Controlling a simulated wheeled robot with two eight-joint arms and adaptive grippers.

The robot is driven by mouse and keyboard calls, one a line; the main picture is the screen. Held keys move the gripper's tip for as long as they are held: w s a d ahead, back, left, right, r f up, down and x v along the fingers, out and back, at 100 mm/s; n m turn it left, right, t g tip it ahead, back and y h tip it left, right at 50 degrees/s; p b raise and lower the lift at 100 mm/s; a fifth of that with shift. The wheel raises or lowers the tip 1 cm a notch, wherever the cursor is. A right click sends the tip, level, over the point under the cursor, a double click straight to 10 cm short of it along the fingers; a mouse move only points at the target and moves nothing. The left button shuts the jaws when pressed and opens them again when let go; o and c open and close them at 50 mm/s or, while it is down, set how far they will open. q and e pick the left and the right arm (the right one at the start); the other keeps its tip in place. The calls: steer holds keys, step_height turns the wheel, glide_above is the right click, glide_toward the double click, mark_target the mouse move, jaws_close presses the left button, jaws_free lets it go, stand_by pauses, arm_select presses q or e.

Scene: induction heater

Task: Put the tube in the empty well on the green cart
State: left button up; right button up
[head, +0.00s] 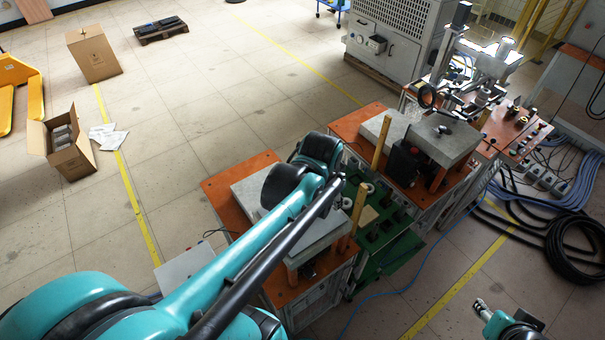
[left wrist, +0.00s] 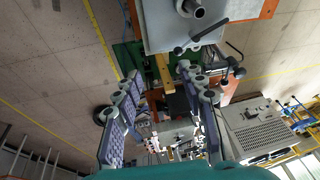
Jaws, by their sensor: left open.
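My left gripper (left wrist: 160,72) is open in the left wrist view, its two fingers apart with nothing held between them. A yellow wooden bar (left wrist: 164,72) shows beyond the gap. In the head view my teal left arm crosses the picture and hides that gripper. The green cart (head: 384,262) stands between two orange-topped benches; I cannot make out its empty well. My right gripper (head: 481,304) shows only in part at the bottom right.
Grey slabs (head: 326,228) top the near bench (head: 223,178), and upright wooden bars (head: 382,143) stand by the cart. A machine stand (head: 500,62) is at the back right. Black cables (head: 568,240) coil on the right floor.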

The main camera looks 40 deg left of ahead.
arm_select(q)
steer(key=w+a+f+m+g, duration=0.2)
steer(key=w+a+f+g, duration=0.15)
steer(key=a+f, duration=0.65)
step_height(320, 180, down, 8)
steer(key=s+b, duration=0.1)
steer(key=b, duration=0.6)
steer(key=shift+a+r+h, duration=0.15)
steer(key=shift+a+h, duration=0.25)
jaws_close()
steer(key=shift+r, duration=0.15)
step_height(320, 180, up, 9)
steer(key=p, duration=0.5)
steer(key=shift+p, duration=0.35)
